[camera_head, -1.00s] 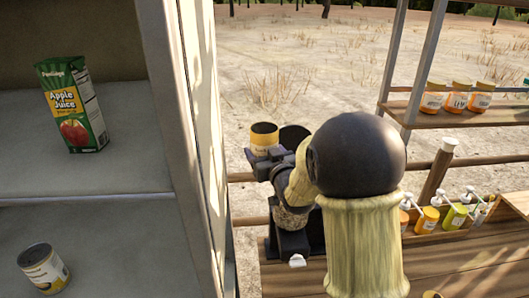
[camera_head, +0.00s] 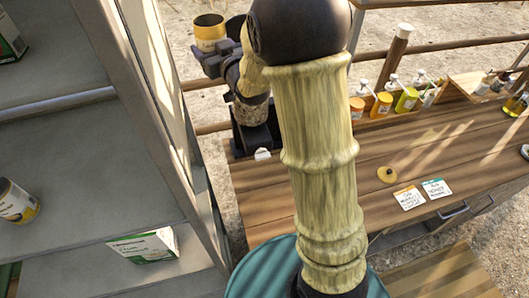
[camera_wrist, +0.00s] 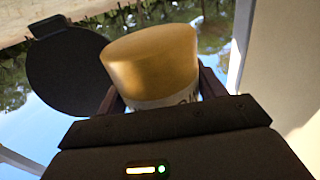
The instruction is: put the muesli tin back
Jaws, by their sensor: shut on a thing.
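My gripper (camera_head: 213,63) is shut on a yellow tin (camera_head: 209,34) with a dark top, held up in the air beside the shelf unit in the head view. The tin also shows in the wrist view (camera_wrist: 152,66), between the two fingers, with its gold-coloured end toward the camera. Its label is mostly hidden, so I cannot read it. Another tin (camera_head: 17,201), with a dark, white and yellow label, sits on a shelf of the grey unit at the far left.
The grey shelf unit (camera_head: 88,155) has an upright side panel close to my gripper. A white and green box (camera_head: 146,246) sits on its lower shelf. A wooden counter (camera_head: 340,185) carries several pump bottles (camera_head: 381,104), a round lid (camera_head: 387,174) and two cards (camera_head: 409,197).

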